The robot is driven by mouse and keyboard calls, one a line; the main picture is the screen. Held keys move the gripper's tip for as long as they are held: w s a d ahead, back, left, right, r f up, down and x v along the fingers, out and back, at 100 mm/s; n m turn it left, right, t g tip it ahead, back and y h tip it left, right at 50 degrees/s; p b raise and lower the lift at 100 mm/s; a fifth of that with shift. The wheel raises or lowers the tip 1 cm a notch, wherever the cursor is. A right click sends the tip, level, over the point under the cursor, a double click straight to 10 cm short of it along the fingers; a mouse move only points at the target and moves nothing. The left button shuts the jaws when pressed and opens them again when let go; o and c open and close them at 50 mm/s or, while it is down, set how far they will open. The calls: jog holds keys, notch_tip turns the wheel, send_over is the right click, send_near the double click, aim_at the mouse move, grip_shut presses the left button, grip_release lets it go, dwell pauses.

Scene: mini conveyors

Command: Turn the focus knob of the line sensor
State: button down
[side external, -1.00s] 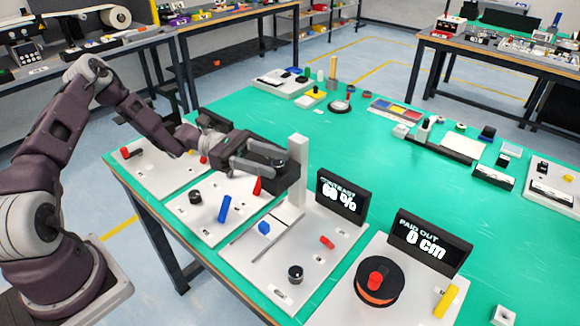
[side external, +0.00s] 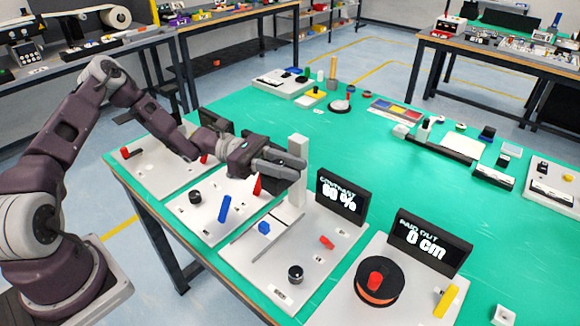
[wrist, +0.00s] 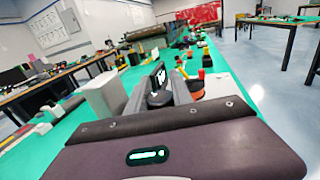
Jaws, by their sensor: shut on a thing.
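The line sensor is a white post (side external: 297,150) standing on a white base plate (side external: 318,250). Its black display (side external: 342,196) is headed CONTRAST and reads about 60 %. My gripper (side external: 288,168) is level at the left of the post, high above the plate. In the wrist view its fingers (wrist: 158,98) are shut on the dark focus knob (wrist: 157,99), with the white post (wrist: 105,95) just to the left. The fingers hide most of the knob in the side view.
A black knob (side external: 295,272), a blue block (side external: 264,228) and a red piece (side external: 327,242) are on the same plate. A PAID OUT display (side external: 430,242) and an orange-black reel (side external: 378,284) stand to the right.

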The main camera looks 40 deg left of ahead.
jog(key=shift+m+g, duration=0.3)
jog(key=shift+g, duration=0.1)
jog(key=shift+s+m+g, duration=0.25)
jog(key=shift+m+g, duration=0.6)
jog(key=shift+g, duration=0.5)
jog(key=shift+s+m+g, duration=0.25)
jog(key=shift+m+g, duration=0.65)
jog(key=shift+g, duration=0.5)
jog(key=shift+s+m+g, duration=0.25)
jog(key=shift+m+g, duration=0.6)
jog(key=shift+g, duration=0.5)
jog(key=c, duration=1.1)
grip_release()
